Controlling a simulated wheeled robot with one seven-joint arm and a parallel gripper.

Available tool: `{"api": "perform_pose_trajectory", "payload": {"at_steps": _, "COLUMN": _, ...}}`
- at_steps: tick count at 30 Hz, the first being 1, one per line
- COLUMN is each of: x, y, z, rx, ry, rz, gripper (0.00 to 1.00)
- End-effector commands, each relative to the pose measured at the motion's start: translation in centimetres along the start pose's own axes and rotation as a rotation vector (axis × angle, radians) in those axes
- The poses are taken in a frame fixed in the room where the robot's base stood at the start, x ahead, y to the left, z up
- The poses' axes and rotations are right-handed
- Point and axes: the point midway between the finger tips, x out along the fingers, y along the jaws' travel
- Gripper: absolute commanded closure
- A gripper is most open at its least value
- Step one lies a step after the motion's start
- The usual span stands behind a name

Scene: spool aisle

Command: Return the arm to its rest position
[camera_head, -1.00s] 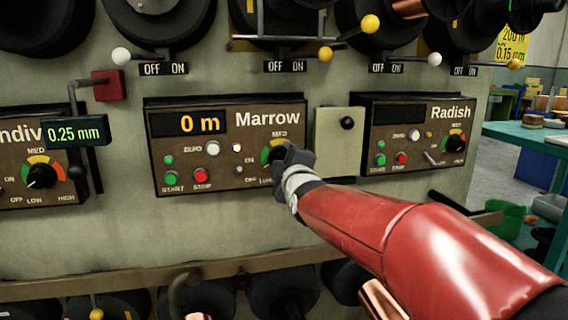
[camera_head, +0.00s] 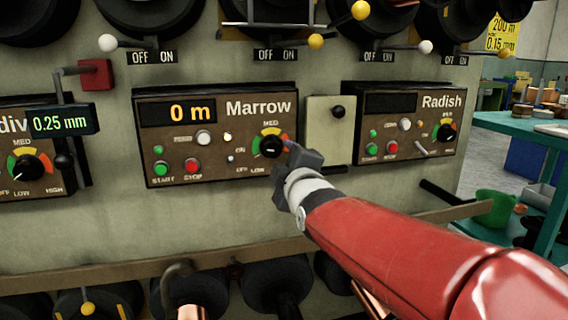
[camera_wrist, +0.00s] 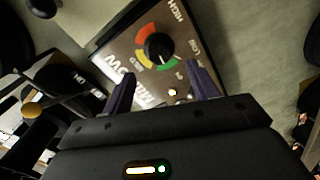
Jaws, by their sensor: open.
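My gripper (camera_head: 290,157) is at the end of my red arm, in front of the right part of the Marrow panel (camera_head: 216,185). In the wrist view its two fingers (camera_wrist: 160,88) are apart with nothing between them. The Marrow panel's black knob (camera_head: 271,146) sits on a green, yellow and red dial, just left of the fingertips. In the wrist view the knob (camera_wrist: 158,47) is ahead of the fingers, clear of them. The Marrow display (camera_head: 192,112) reads 0 m.
The Radish panel (camera_head: 405,128) is to the right, with a pale plate (camera_head: 331,140) between the panels. A 0.25 mm gauge (camera_head: 63,121) is at left. A ledge (camera_head: 130,270) runs below. A teal table (camera_head: 535,128) and green bucket (camera_head: 496,207) are at right.

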Motion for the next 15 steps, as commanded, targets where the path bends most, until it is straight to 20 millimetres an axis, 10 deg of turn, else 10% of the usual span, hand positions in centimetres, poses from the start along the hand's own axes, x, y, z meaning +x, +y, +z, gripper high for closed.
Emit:
{"api": "perform_pose_trajectory", "payload": {"at_steps": 7, "x": -5.1, "y": -1.9, "z": 3.8, "rx": 0.240, "ry": -0.150, "rz": -0.166, "gripper": 0.41}}
{"api": "perform_pose_trajectory", "payload": {"at_steps": 15, "x": -20.8, "y": -9.5, "z": 11.5, "rx": 0.872, "ry": -0.696, "rz": -0.410, "gripper": 0.41}}
